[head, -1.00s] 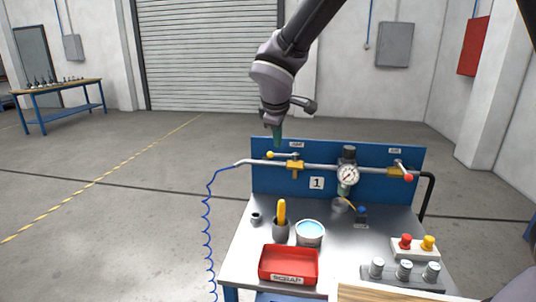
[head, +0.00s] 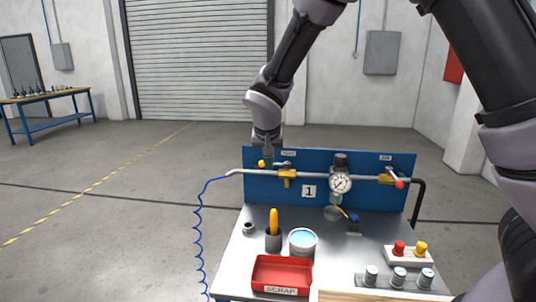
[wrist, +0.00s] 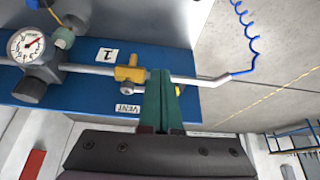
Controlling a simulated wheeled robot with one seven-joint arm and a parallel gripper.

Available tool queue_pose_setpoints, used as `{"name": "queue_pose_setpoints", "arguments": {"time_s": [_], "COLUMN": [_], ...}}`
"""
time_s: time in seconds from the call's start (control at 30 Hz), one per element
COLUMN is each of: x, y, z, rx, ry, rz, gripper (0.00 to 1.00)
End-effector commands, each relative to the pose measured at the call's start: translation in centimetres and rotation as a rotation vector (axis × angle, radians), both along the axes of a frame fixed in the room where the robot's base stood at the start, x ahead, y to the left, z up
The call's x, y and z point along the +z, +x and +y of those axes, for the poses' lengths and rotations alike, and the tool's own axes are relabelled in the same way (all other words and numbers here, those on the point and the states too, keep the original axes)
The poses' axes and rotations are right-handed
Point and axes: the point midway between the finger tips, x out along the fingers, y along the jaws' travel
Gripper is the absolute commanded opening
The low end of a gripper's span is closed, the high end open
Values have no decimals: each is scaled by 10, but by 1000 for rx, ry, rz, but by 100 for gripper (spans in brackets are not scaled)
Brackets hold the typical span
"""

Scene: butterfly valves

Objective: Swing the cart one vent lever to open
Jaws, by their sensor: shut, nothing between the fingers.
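The vent valve (head: 287,174) is a yellow body on the grey pipe at the left of cart one's blue panel. Its lever ends in a yellow knob (head: 262,164), pointing left roughly along the pipe. In the wrist view the valve body (wrist: 130,73) is beside my fingers, above the VENT label (wrist: 127,108). My gripper (head: 267,160) is down at the lever near the knob, its green fingers (wrist: 162,80) shut and empty. The fingers hide most of the lever; the knob (wrist: 178,90) peeks out on their right. I cannot tell whether they touch it.
A gauge (head: 340,182) and a red-tipped valve lever (head: 399,184) are farther right on the pipe. A red scrap tray (head: 281,275), a blue-filled bowl (head: 303,241) and buttons (head: 400,248) are on the cart. A blue coiled hose (head: 198,235) hangs at the left.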

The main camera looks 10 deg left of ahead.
Motion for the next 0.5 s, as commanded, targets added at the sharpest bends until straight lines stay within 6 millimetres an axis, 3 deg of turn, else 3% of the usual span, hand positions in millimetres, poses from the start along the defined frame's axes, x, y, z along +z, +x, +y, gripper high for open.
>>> {"name": "queue_pose_setpoints", "arguments": {"time_s": [0.17, 0.3, 0.5], "x": [-35, -30, -27], "y": [17, 40, 54], "z": [1, 4, 7], "rx": [0, -2, 0], "ry": [-3, 2, 1], "rz": [1, -2, -1], "gripper": [0, 0, 0]}}
